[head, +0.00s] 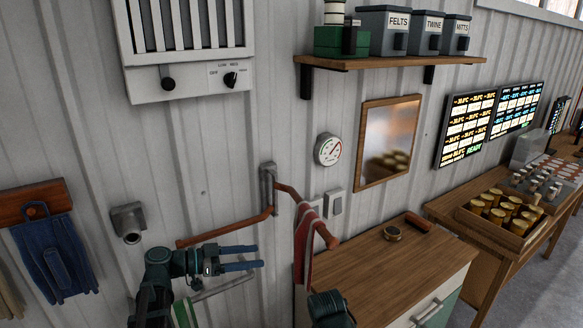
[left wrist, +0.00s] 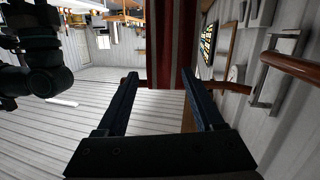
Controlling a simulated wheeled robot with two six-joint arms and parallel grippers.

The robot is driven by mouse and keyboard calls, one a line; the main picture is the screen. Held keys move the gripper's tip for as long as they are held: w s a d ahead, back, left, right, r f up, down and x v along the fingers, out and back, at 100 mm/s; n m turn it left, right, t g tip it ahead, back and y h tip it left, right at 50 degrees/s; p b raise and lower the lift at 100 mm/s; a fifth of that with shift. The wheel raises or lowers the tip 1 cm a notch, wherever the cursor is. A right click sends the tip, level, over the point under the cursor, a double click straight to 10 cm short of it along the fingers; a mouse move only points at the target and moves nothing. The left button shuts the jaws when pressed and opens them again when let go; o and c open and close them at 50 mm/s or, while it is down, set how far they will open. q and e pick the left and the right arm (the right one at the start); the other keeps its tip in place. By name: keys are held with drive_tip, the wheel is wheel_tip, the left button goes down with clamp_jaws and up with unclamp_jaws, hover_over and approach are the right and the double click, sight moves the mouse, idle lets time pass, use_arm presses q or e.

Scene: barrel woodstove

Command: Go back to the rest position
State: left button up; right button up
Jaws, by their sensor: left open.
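My left gripper (head: 258,256) is low at the left centre of the head view, its two blue fingers pointing right. It is open, with nothing between the fingers. In the left wrist view the left gripper (left wrist: 162,88) also shows apart and empty. A red and white striped towel (head: 304,246) hangs from a wooden rail (head: 310,218) to the right of the fingers. The towel (left wrist: 172,40) shows beyond the fingertips in the wrist view. I cannot tell the exact gap. A dark part of mine shows at the bottom edge; my right gripper does not show.
A wall bracket (head: 268,188) carries the wooden rails, one reaching left above my gripper. A wooden-topped cabinet (head: 385,270) stands at right, with a bench of jars (head: 500,212) beyond. A heater (head: 190,45) and shelf (head: 390,63) are above.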

use_arm(q)
drive_tip(key=s+d+f+n+g+y+b, duration=0.1)
drive_tip(key=s+d+f+n+g+y, duration=0.2)
drive_tip(key=s+d+f, duration=0.4)
drive_tip(key=s+d+f+n+g+y+b, duration=0.1)
drive_tip(key=s+d+f+g+y+b, duration=0.25)
drive_tip(key=f, duration=0.65)
drive_tip(key=s+a+f+n+y, duration=0.1)
drive_tip(key=s+f+n+y, duration=0.3)
drive_tip(key=s+f+y, duration=0.3)
drive_tip(key=shift+n+y, duration=0.3)
drive_tip(key=shift+y, duration=1.15)
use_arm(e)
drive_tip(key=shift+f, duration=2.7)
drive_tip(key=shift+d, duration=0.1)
